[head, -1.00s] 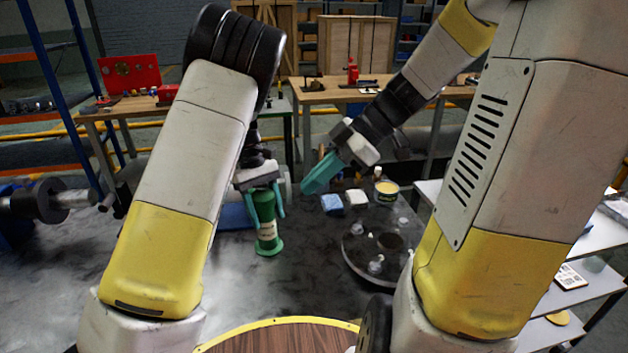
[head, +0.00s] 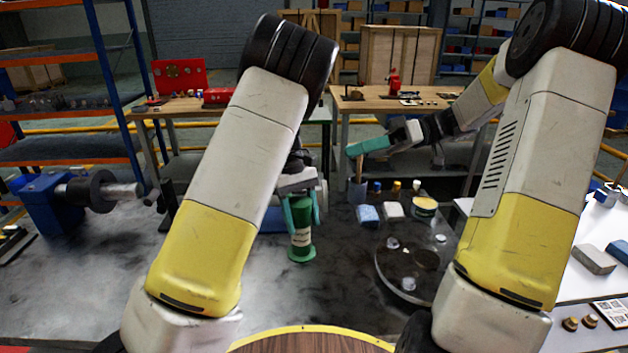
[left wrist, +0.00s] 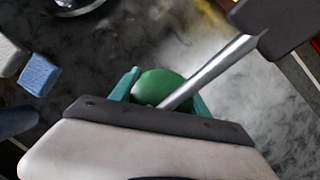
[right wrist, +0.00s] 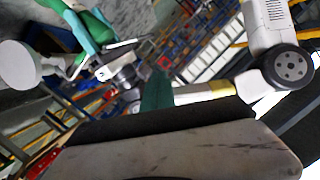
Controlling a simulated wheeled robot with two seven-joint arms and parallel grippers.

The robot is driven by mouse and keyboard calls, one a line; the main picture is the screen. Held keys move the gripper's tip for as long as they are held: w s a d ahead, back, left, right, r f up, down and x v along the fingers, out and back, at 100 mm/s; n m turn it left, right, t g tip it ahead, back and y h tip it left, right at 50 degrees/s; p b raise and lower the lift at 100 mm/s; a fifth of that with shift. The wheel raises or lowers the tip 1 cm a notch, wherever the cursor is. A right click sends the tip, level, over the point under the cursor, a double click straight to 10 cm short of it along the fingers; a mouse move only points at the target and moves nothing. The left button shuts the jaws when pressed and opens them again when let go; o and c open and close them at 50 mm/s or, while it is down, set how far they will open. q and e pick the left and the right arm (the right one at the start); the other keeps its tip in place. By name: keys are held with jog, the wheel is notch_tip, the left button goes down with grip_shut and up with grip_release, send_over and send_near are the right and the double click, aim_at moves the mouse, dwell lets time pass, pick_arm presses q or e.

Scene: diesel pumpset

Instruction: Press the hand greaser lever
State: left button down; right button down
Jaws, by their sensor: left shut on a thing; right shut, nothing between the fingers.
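The green hand greaser (head: 301,238) is upright above the dark tabletop; I cannot tell whether its base touches it. My left gripper (head: 302,208) is shut around its upper body, one teal finger on each side. In the left wrist view its round green top (left wrist: 158,86) sits between the fingers. A silver lever (left wrist: 212,72) slants over that top to a dark piece at the upper right. The lever is not clear in the head view. My right gripper (head: 366,147) is shut and empty, up and right of the greaser and apart from it.
Right of the greaser are a cup with a stick (head: 357,188), a blue block (head: 368,214), a white block (head: 393,210), a yellow-rimmed tin (head: 424,206) and a round dark tray (head: 400,288).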

jog(key=shift+a, duration=0.1)
jog(key=s+a+f, duration=0.3)
jog(key=a+f, duration=0.2)
jog(key=a, duration=0.4)
jog(key=shift+s+a+f, duration=0.15)
jog(key=shift+s+a, duration=0.15)
jog(key=shift+s, duration=0.05)
dwell(0.4)
jog(key=s+f+n+t, duration=0.1)
jog(key=s+f+n, duration=0.2)
jog(key=f, duration=0.7)
jog(key=shift+s+n, duration=0.3)
jog(key=shift+s, duration=0.2)
jog(key=shift+f, duration=0.15)
